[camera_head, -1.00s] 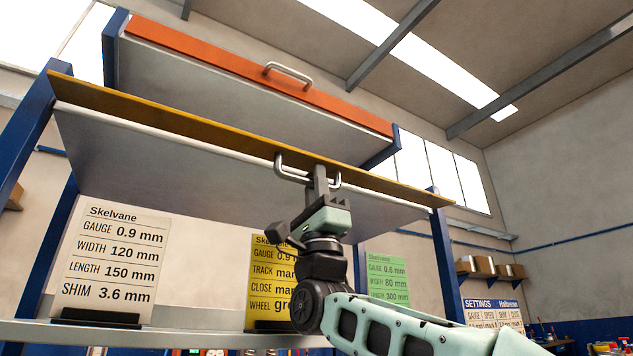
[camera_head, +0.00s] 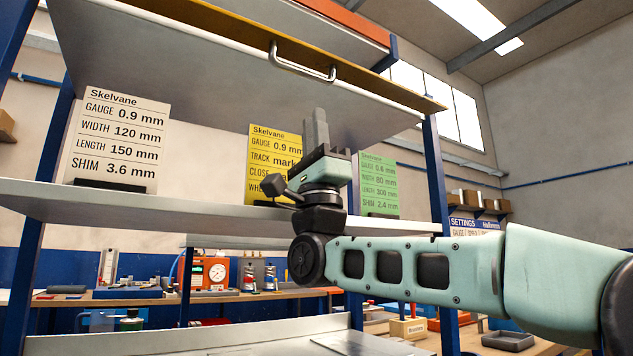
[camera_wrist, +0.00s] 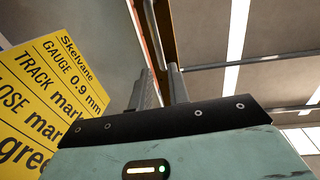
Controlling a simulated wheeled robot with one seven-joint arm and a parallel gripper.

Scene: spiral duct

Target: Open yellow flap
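The yellow flap (camera_head: 372,82) is raised in the head view. Its grey underside (camera_head: 190,75) faces down over the upper shelf, and its yellow edge strip faces me. A metal bar handle (camera_head: 303,70) sits on that front edge. My gripper (camera_head: 317,125) points up below the handle, apart from it, with nothing held. In the wrist view my gripper's two fingers (camera_wrist: 160,85) stand apart with a narrow gap, and part of the flap's underside (camera_wrist: 95,35) shows at upper left.
An orange-fronted panel (camera_head: 350,20) is above the flap. White (camera_head: 118,140), yellow (camera_head: 268,150) and green (camera_head: 379,185) cards stand on the upper shelf (camera_head: 130,205). Blue posts (camera_head: 436,170) frame the unit. A workbench with tools and bottles (camera_head: 250,278) is behind.

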